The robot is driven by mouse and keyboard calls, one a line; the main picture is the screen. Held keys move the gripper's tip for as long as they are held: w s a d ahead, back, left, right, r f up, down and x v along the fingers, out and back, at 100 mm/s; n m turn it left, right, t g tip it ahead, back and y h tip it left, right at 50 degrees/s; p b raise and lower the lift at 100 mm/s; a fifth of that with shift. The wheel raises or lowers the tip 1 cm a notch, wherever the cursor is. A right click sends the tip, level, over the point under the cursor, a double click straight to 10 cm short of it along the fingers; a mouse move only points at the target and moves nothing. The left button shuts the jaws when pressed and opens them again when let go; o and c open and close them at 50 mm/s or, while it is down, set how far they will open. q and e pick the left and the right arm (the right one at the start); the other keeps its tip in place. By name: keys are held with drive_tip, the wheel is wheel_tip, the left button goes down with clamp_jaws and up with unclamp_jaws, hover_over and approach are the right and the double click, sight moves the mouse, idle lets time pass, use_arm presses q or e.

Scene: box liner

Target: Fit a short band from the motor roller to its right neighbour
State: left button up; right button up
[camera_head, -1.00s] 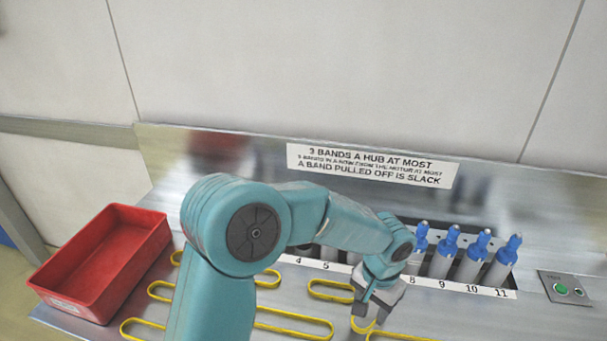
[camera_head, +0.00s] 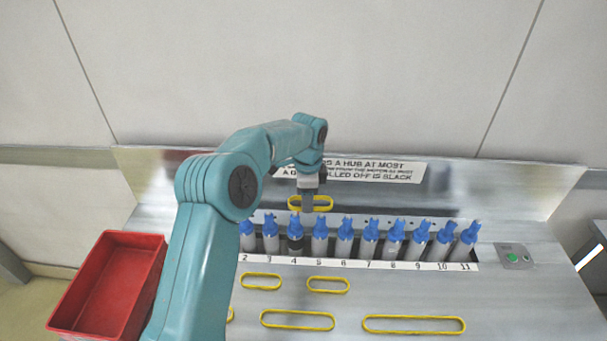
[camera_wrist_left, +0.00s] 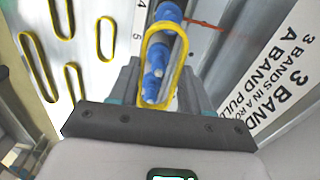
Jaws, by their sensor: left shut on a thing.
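My left gripper (camera_head: 308,197) is shut on a short yellow band (camera_head: 325,203) and holds it in the air above and behind the roller row, near roller 4 and roller 5. In the left wrist view the band (camera_wrist_left: 143,62) hangs as a loop between the two grey fingers, with blue roller hubs seen through it. The roller above label 4 (camera_head: 295,243) has a dark body, unlike its grey neighbours. Its right neighbour, the roller above label 5 (camera_head: 319,243), is grey with a blue hub. No band is visible on these hubs. My right gripper is not in view.
Short bands (camera_head: 261,274) (camera_head: 328,278) and longer bands (camera_head: 297,312) (camera_head: 413,317) lie on the metal table in front. A red bin (camera_head: 72,325) stands at the left. A sign (camera_head: 380,172) is on the back panel. A green button (camera_head: 512,258) is at the right.

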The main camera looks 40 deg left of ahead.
use_arm(q)
wheel_tip(320, 180, down, 9)
drive_tip(key=b, duration=0.6)
drive_tip(key=shift+w+a+m+b, duration=0.2)
drive_tip(key=shift+a+m+b, duration=0.1)
drive_tip(key=shift+a, duration=0.15)
drive_tip(key=shift+r, duration=0.1)
drive_tip(key=o, duration=1.1)
drive_tip(key=shift+r, duration=0.1)
wheel_tip(320, 180, up, 16)
drive_tip(key=shift+r+p, duration=0.1)
drive_tip(key=shift+p, duration=0.4)
